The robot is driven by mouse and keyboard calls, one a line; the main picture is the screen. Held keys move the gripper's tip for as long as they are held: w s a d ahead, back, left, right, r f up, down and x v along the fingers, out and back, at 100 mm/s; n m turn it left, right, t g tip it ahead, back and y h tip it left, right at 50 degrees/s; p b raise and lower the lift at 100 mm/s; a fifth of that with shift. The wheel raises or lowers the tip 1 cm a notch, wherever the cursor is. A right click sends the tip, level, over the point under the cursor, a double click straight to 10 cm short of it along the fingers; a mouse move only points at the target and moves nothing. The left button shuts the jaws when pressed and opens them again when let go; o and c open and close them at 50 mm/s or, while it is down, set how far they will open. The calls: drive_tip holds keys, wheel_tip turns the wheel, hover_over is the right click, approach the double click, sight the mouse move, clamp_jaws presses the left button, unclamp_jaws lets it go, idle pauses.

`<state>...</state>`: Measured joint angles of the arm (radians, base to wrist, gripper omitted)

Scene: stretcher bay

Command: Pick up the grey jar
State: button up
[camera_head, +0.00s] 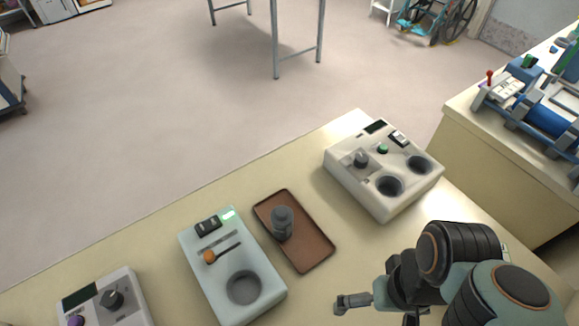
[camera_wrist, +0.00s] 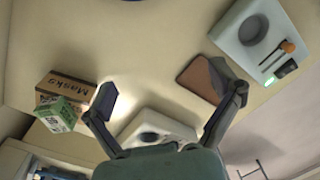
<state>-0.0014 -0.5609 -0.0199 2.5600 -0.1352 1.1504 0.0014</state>
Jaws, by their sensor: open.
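The grey jar (camera_head: 281,222) stands upright on a brown tray (camera_head: 312,256) in the middle of the table in the head view. My gripper (camera_head: 352,302) is to the right of the jar and nearer the front, apart from it. In the wrist view my gripper (camera_wrist: 162,82) has its two fingers wide apart with nothing between them. The brown tray shows there behind the right finger (camera_wrist: 196,82), partly covered. I cannot make out the jar in the wrist view.
A pale green device (camera_head: 262,300) with a round well stands left of the tray. A white device (camera_head: 370,195) with two wells stands behind right. Another device (camera_head: 125,300) is at the front left. A masks box (camera_wrist: 62,88) and a green box (camera_wrist: 55,115) lie on the table.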

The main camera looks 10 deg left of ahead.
drive_tip(key=shift+c, duration=0.5)
drive_tip(key=w+r+m+t, duration=0.2)
drive_tip(key=w+r+t, duration=0.2)
drive_tip(key=w, duration=0.8)
drive_tip(key=n+g, duration=0.2)
hover_over(282, 212)
drive_tip(key=w+d, duration=0.4)
wheel_tip(282, 212, down, 12)
drive_tip(key=r, duration=0.1)
drive_tip(key=shift+n+g+h, duration=0.4)
drive_tip(key=shift+n+g, duration=0.5)
drive_tip(key=s+a+f, duration=0.1)
drive_tip(key=f, duration=0.2)
drive_tip(key=s+a+f, duration=0.1)
drive_tip(key=f, duration=0.2)
drive_tip(key=s+a+f, duration=0.2)
drive_tip(key=f, duration=0.1)
drive_tip(key=shift+f, duration=0.2)
wheel_tip(282, 212, down, 6)
drive_tip(key=shift+f, duration=0.15)
